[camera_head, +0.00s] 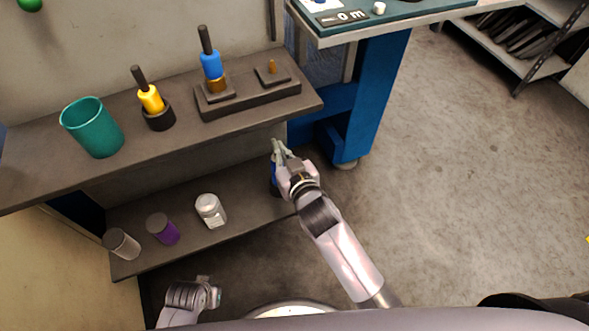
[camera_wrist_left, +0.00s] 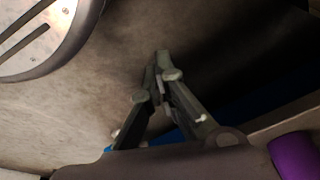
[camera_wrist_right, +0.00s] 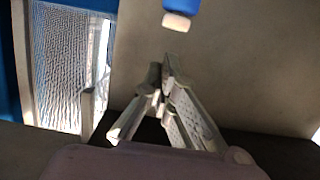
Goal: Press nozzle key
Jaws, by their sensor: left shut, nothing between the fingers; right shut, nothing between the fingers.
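No nozzle key is clearly identifiable in these views. My right gripper (camera_head: 278,146) is shut and empty, in front of the shelf unit's right end, between its two boards. In the right wrist view its fingertips (camera_wrist_right: 161,68) meet, and a blue object with a pale end (camera_wrist_right: 178,18) shows beyond them, apart. A blue item (camera_head: 273,176) is partly hidden behind my right gripper in the head view. My left gripper (camera_head: 216,295) is low, at the bottom of the head view. Its fingertips (camera_wrist_left: 161,62) are together and empty in the left wrist view.
The upper shelf (camera_head: 45,172) bears a teal cup (camera_head: 92,128), a yellow-handled tool (camera_head: 150,98) and a blue-handled tool (camera_head: 210,64) in a dark block. The lower shelf (camera_head: 140,262) holds a white jar (camera_head: 210,211) and a purple-bodied container (camera_head: 163,229). Floor (camera_head: 470,180) is free at right.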

